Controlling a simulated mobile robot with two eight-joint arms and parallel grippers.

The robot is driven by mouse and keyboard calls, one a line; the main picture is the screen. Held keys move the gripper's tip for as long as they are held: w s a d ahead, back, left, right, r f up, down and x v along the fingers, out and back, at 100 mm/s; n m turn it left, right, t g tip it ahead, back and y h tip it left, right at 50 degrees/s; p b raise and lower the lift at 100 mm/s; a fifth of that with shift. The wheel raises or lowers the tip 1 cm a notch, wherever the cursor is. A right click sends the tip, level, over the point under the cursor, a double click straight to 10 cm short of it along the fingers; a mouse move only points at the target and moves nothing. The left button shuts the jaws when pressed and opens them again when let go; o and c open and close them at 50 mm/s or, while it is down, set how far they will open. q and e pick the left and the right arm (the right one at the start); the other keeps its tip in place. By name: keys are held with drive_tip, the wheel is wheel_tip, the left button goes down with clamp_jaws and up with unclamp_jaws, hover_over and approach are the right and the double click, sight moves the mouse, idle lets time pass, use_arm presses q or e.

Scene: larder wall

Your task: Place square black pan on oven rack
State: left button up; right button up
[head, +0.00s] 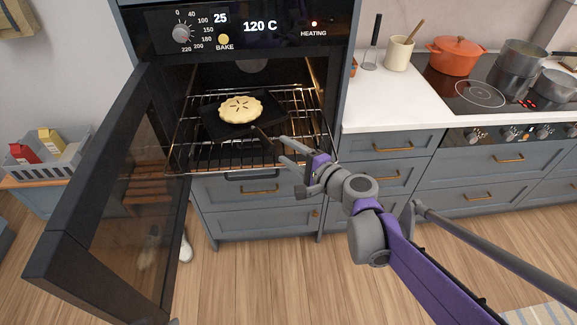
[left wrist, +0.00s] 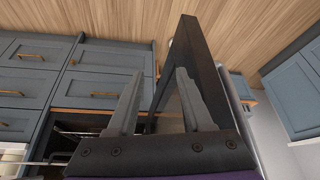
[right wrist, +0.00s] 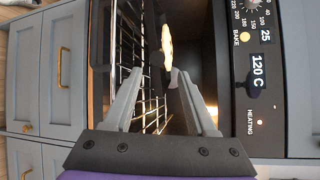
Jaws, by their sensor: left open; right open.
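The square black pan (head: 212,126) lies on the oven rack (head: 192,154) inside the open oven, with a pale pie (head: 240,109) on it. Its dark handle (head: 264,134) points to the front right. My right gripper (head: 281,150) is open and empty at the rack's front right, close to the handle end. In the right wrist view the pie (right wrist: 167,46) shows edge-on beyond the open fingers (right wrist: 158,74). My left gripper (left wrist: 160,74) is open in the left wrist view, with a dark door frame (left wrist: 196,45) close by; I cannot tell whether they touch.
The oven door (head: 62,215) stands open at the left. The oven panel (head: 240,28) reads 120 C and HEATING. An orange pot (head: 455,58) and grey pots stand on the hob at the right. The white counter (head: 385,110) is clear at the front.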

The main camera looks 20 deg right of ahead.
drive_tip(key=s+a+f+n+g, duration=0.3)
drive_tip(key=s+a+f+n, duration=0.1)
drive_tip(key=s+n, duration=0.15)
drive_tip(key=s+a+f+n+g, duration=0.3)
drive_tip(key=s+a+f+n, duration=0.1)
drive_tip(key=s, duration=0.3)
drive_tip(key=s+d+f+n+g+h, duration=0.2)
drive_tip(key=s+f+n, duration=0.1)
drive_tip(key=s, duration=0.3)
drive_tip(key=s+d+f+n+g+h, duration=0.2)
drive_tip(key=s+d+f+n+h, duration=0.1)
drive_tip(key=s, duration=0.3)
drive_tip(key=shift+s+n, duration=0.15)
drive_tip(key=shift+n, duration=0.6)
drive_tip(key=shift+f, duration=0.1)
